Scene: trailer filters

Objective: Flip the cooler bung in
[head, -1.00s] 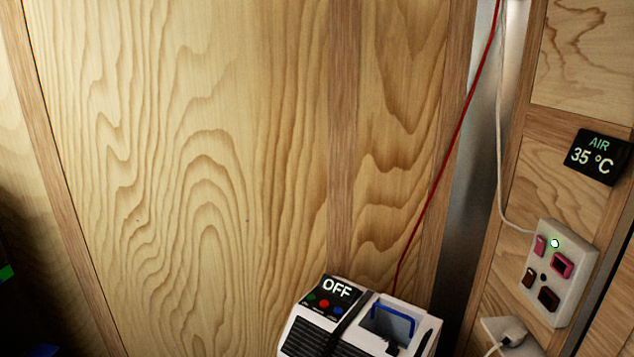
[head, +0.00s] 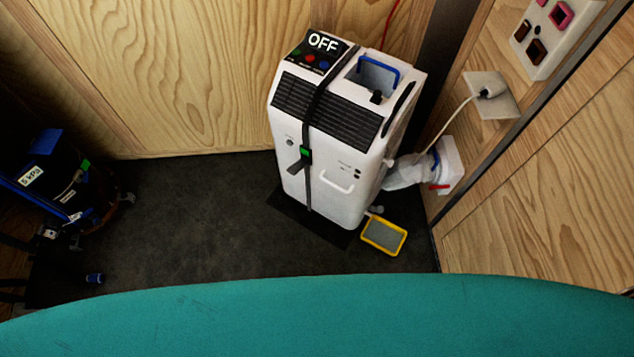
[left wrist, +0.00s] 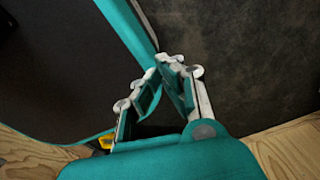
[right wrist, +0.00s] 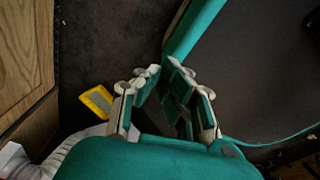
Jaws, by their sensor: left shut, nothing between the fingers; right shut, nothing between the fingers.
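The cooler (head: 325,150) is a white upright unit at the back right in the head view, with a display reading OFF and a dark strap down its front. A small pale piece (head: 376,209) lies low at its right foot; it is too small to tell whether this is the bung. No bung is clearly visible elsewhere. My left gripper (left wrist: 163,62) is shut and empty in the left wrist view, above dark floor. My right gripper (right wrist: 163,69) is shut and empty in the right wrist view. Neither gripper shows in the head view, and both are apart from the cooler.
A yellow-rimmed grey tray (head: 378,248) lies by the cooler's right foot. A white hose (head: 405,172) joins a wall port (head: 451,165). A plugged cable hangs at the right wall. A dark blue machine (head: 60,180) stands left. Floor between is mostly clear.

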